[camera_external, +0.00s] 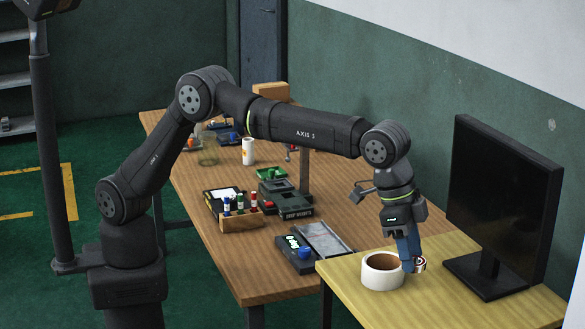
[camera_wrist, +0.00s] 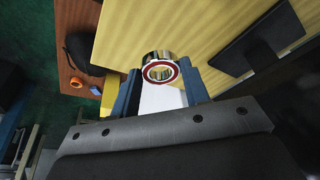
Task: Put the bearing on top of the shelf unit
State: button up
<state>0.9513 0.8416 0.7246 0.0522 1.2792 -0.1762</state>
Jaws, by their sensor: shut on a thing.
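The bearing (camera_external: 420,264) is a small shiny ring with a red and white face, at the tips of my gripper (camera_external: 411,262) above the yellow tabletop. In the wrist view the bearing (camera_wrist: 161,71) sits between the two blue fingers of my gripper (camera_wrist: 162,82), which is shut on it. The fingers hide part of the bearing in the external view. A grey shelf unit (camera_external: 15,80) stands at the far left edge, partly cut off, with its top out of the picture.
A white roll (camera_external: 382,274) stands just left of my gripper on the yellow table (camera_external: 455,300). A black monitor (camera_external: 502,200) stands close on the right. The wooden table (camera_external: 255,265) behind holds a bottle rack (camera_external: 241,221), trays, a mug (camera_external: 248,152) and a grey post (camera_external: 305,172).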

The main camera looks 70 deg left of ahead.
send_over(448, 297)
jog(key=f, duration=0.4)
jog(key=s+f, duration=0.1)
jog(key=f, duration=0.2)
jog(key=shift+a, duration=0.3)
jog(key=shift+f, duration=1.9)
jog(key=shift+f, duration=0.15)
jog(key=o, duration=1)
jog(key=v, duration=1.2)
